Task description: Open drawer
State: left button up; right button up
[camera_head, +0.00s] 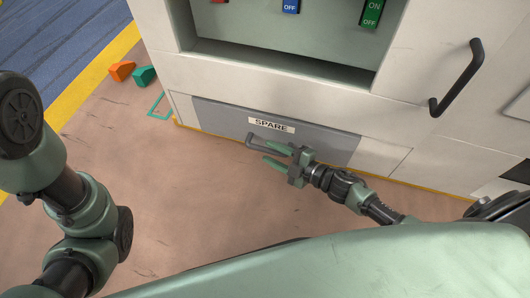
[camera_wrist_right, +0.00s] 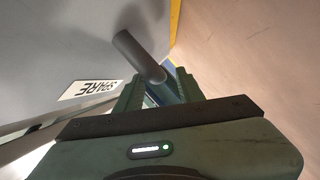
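The grey drawer front (camera_head: 220,112) sits low in the pale cabinet, with a white SPARE label (camera_head: 271,125). It looks shut, level with the cabinet face. Its grey bar handle (camera_head: 257,141) runs below the label. My right gripper (camera_head: 266,151) is at the handle, its two green fingers spread apart. In the right wrist view the handle (camera_wrist_right: 138,55) reaches in between the fingertips (camera_wrist_right: 160,88); whether they touch it, I cannot tell. The label also shows in the right wrist view (camera_wrist_right: 90,89). My left arm shows at the left; its gripper is out of view.
Above the drawer is a recess (camera_head: 290,62) with red, blue and green switches. A black handle (camera_head: 457,80) is on the cabinet's right. An orange block (camera_head: 121,71) and a teal block (camera_head: 144,76) lie on the floor at the left. The floor before the drawer is clear.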

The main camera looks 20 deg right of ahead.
jog(key=shift+b+x, duration=0.45)
jog(key=shift+x, duration=0.95)
grip_shut()
dwell(0.4)
